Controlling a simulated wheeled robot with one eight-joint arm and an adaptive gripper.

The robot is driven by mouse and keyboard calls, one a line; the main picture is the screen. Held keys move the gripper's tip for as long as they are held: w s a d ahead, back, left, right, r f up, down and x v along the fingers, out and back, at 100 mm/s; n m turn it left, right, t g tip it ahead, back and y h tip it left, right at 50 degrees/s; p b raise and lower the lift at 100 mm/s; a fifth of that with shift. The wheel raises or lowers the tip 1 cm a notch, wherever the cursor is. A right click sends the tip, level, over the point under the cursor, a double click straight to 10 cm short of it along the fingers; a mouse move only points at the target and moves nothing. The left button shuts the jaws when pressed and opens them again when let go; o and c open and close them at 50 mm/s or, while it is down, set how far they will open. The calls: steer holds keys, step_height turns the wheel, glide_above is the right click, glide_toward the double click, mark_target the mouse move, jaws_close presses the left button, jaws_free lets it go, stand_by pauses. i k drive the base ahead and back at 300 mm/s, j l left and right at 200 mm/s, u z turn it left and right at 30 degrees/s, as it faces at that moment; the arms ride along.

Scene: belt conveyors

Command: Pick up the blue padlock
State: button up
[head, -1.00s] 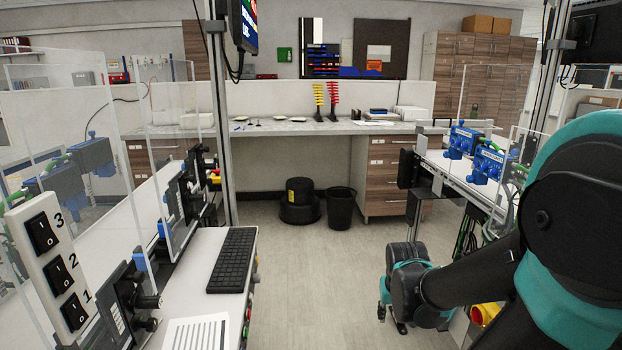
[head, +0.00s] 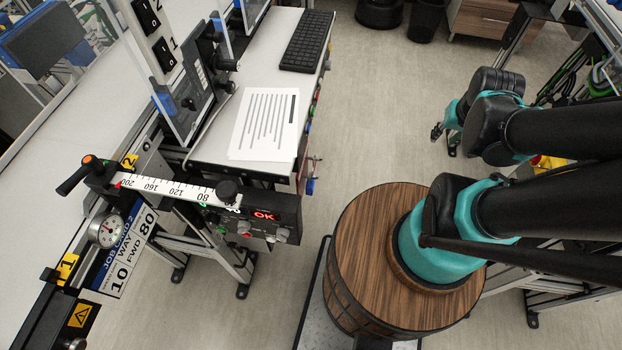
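I cannot make out a blue padlock for certain in the head view. A small blue item (head: 310,186) hangs at the right side of the white desk, below its front corner; it is too small to identify. My gripper (head: 437,133) is at the upper right, at the end of my black and teal arm, above the floor and well to the right of the desk. Its fingers are small and dark, and I cannot tell whether they are open or shut. I see nothing held in it.
The white desk (head: 222,140) carries a keyboard (head: 306,41) and a printed sheet (head: 266,124). Open floor (head: 375,100) lies between desk and arm.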

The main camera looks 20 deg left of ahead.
mark_target(310, 183)
steer(key=k+l+z, duration=0.1)
steer(key=k, duration=0.35)
steer(key=k+l+z, duration=0.1)
steer(key=k, duration=0.35)
steer(key=k+l+z, duration=0.1)
steer(key=k+l, duration=0.15)
steer(key=k, duration=0.2)
